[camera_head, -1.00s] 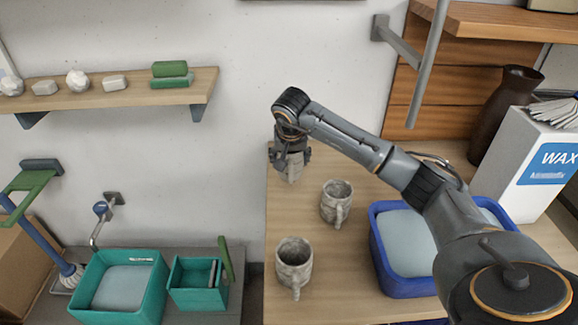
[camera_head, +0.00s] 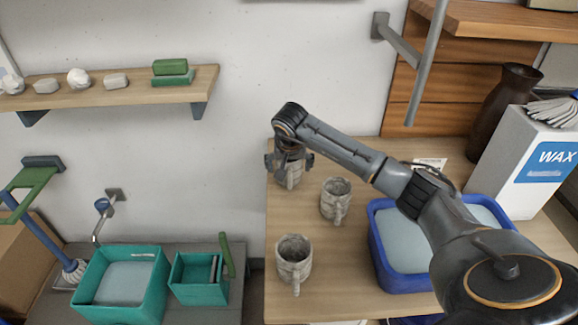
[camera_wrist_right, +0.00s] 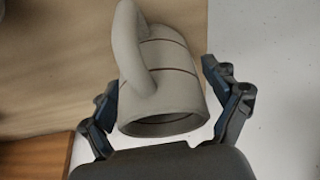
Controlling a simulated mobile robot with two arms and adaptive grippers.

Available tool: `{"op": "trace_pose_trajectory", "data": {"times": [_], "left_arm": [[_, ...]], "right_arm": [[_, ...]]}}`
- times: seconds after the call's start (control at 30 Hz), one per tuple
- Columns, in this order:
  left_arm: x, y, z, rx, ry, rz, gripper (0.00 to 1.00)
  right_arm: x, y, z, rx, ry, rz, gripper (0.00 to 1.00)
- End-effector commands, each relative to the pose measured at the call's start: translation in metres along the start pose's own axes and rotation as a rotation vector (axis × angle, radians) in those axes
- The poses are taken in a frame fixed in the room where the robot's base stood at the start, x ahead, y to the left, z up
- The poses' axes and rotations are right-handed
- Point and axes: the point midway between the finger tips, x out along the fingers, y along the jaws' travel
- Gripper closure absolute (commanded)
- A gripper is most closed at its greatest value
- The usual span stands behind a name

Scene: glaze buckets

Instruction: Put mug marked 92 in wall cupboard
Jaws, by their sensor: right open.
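A grey-beige mug (camera_head: 291,180) with dark bands stands at the back left of the wooden worktop; it also shows in the right wrist view (camera_wrist_right: 168,80). My right gripper (camera_head: 289,163) is over this mug, its open fingers (camera_wrist_right: 160,84) on either side of it, with a visible gap on the right. The mug's handle points away from the palm in the wrist view. Two similar mugs stand in front: a middle mug (camera_head: 336,201) and a front mug (camera_head: 294,262). I cannot read a number on any mug. No wall cupboard is clearly recognisable. My left gripper is out of view.
A blue tub (camera_head: 385,268) stands right of the mugs, partly behind my right arm. A white WAX box (camera_head: 520,150) and dark vase (camera_head: 505,105) are at the right. A wooden shelf (camera_head: 500,30) and grey bar (camera_head: 425,70) hang above. A wall shelf (camera_head: 130,92) is left.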

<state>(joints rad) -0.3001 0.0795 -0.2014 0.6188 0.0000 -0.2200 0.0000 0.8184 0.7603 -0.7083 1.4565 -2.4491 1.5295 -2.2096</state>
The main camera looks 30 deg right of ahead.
Motion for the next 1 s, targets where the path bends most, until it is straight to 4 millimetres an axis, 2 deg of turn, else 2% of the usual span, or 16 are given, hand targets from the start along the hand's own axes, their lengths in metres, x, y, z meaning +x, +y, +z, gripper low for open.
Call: {"op": "trace_pose_trajectory", "data": {"times": [0.27,0.7,0.83,1.0], "left_arm": [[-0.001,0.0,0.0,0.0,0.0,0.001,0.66],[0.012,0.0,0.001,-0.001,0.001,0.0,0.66],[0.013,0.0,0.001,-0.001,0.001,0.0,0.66],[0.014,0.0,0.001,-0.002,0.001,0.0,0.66]], "right_arm": [[-0.011,0.0,-0.002,0.0,0.003,-0.002,0.12],[-0.098,0.0,-0.002,0.0,0.004,-0.001,0.12],[-0.115,0.0,-0.002,0.0,0.002,-0.001,0.12],[-0.123,0.0,-0.001,0.0,0.0,0.0,0.12]]}}
